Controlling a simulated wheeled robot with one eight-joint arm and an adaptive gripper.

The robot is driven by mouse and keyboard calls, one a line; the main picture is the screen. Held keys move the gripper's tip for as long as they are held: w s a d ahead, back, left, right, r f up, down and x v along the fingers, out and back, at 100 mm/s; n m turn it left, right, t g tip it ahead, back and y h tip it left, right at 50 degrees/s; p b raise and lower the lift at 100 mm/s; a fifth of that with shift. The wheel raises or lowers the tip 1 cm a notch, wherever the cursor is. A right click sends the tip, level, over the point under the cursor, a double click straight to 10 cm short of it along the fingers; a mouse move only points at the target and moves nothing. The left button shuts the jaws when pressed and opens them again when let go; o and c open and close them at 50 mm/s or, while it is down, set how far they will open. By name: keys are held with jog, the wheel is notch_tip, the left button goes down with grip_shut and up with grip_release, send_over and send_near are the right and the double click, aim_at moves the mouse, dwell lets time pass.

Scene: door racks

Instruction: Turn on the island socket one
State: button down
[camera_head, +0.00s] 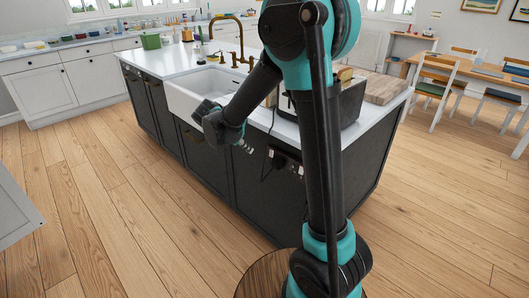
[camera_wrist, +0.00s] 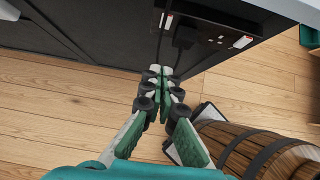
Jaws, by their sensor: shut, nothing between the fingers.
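The kitchen island (camera_head: 225,172) has dark panels and a pale top. Its sockets (camera_head: 288,163) sit high on the dark side, under the counter edge, with dark plugs and cords. Which socket is number one, and the switch positions, I cannot tell. My gripper (camera_head: 245,148) is shut and empty, in front of the island side, left of the sockets. Its fingertips (camera_wrist: 160,71) show below the sockets in the wrist view, apparently apart from them.
A white sink (camera_head: 205,90) with a brass tap and a black toaster (camera_head: 335,103) are on the island top. A banded wooden barrel shape (camera_wrist: 255,150) is close at lower right; I cannot tell if it is mine. Wood floor (camera_head: 110,225) is clear at left.

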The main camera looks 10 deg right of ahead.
aim_at(271, 153)
jog(key=w+d+r+x, duration=0.1)
jog(key=d+x, duration=0.1)
jog(key=x, duration=1)
jog(key=shift+w, duration=0.3)
jog(key=shift+d, duration=0.2)
jog(key=shift+w+d, duration=0.15)
jog(key=shift+r, duration=0.1)
